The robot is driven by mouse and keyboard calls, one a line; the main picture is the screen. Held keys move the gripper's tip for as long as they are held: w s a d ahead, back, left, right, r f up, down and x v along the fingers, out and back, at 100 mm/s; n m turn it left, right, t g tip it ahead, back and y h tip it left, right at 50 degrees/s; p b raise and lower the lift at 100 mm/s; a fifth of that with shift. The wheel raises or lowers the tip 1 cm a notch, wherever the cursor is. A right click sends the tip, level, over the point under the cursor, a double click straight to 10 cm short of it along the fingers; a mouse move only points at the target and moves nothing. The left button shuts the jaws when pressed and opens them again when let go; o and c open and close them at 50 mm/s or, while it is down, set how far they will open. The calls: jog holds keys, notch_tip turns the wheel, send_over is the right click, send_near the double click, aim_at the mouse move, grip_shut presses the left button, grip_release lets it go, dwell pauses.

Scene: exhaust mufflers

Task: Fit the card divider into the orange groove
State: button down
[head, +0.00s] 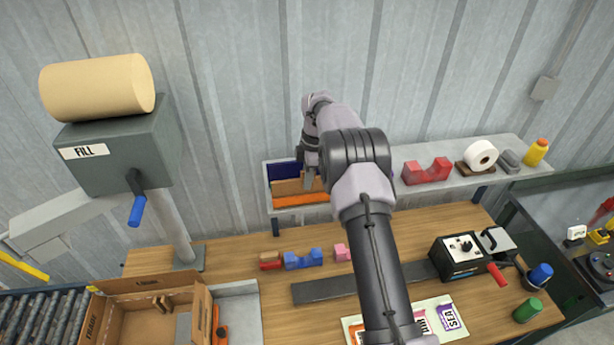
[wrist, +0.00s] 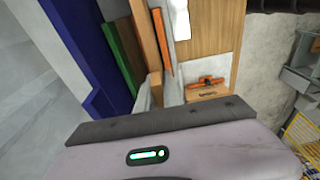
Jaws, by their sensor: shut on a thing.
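My gripper (head: 311,166) is up at the wall shelf, over the right part of an open rack. It is shut on the card divider, a tan piece (head: 308,181) just below the jaws, mostly hidden by my gripper and arm. The rack has a dark blue part (head: 282,170) at the back, a brown part and an orange strip (head: 300,199) along the front. In the wrist view the blue (wrist: 75,50), green (wrist: 120,50) and orange (wrist: 162,40) strips run side by side. I cannot tell whether the divider touches the orange groove.
A red block (head: 427,171), a white roll (head: 480,155) and a yellow bottle (head: 535,152) stand on the shelf to the right. Below, the workbench (head: 275,315) holds small coloured blocks, an open carton (head: 140,310) and a black device (head: 465,255). A corrugated wall stands close behind the shelf.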

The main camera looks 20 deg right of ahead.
jog(key=shift+f, duration=0.1)
jog(key=shift+f, duration=0.1)
jog(key=c, duration=1.5)
grip_release()
